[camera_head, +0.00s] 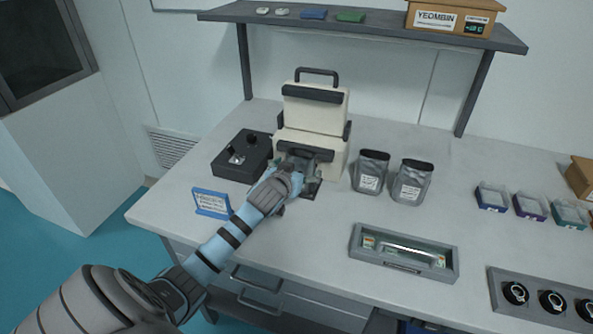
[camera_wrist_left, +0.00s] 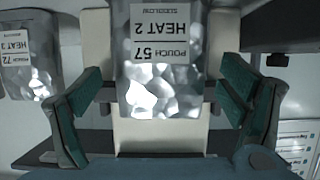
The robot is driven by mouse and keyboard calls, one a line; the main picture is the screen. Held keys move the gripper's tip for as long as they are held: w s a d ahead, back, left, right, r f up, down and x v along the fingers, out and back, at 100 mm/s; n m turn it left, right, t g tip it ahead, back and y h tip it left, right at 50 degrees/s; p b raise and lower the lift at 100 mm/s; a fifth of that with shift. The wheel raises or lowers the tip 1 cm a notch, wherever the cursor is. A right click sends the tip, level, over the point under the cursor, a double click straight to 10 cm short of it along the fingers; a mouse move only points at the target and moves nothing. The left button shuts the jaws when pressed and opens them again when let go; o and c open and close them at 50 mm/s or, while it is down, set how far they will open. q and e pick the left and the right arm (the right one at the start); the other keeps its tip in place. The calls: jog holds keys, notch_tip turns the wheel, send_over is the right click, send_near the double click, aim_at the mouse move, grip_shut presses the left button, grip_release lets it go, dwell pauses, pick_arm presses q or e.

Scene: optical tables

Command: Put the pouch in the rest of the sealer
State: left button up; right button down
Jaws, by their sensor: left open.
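The sealer (camera_head: 318,105) is a cream box with dark bars and a handle on top, at the back of the table. My left gripper (camera_head: 300,160) is at its front. In the left wrist view my left gripper (camera_wrist_left: 162,92) is open, with green-padded fingers on both sides of a silvery pouch (camera_wrist_left: 165,85) labelled "POUCH 57, HEAT 2". Gaps show between the pouch and the pads. The pouch is in front of the cream sealer body (camera_wrist_left: 125,135). My gripper largely hides the pouch and the rest in the head view. My right gripper is not in view.
Two grey pouches (camera_head: 371,172) (camera_head: 411,182) stand right of the sealer. A black control box (camera_head: 228,165) and a blue-framed sign (camera_head: 211,203) are at its left. A grey tray (camera_head: 363,261) lies in front. A shelf (camera_head: 380,30) spans above.

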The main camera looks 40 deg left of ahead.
pick_arm(q)
jog(key=p+v, duration=0.2)
jog(key=v, duration=1)
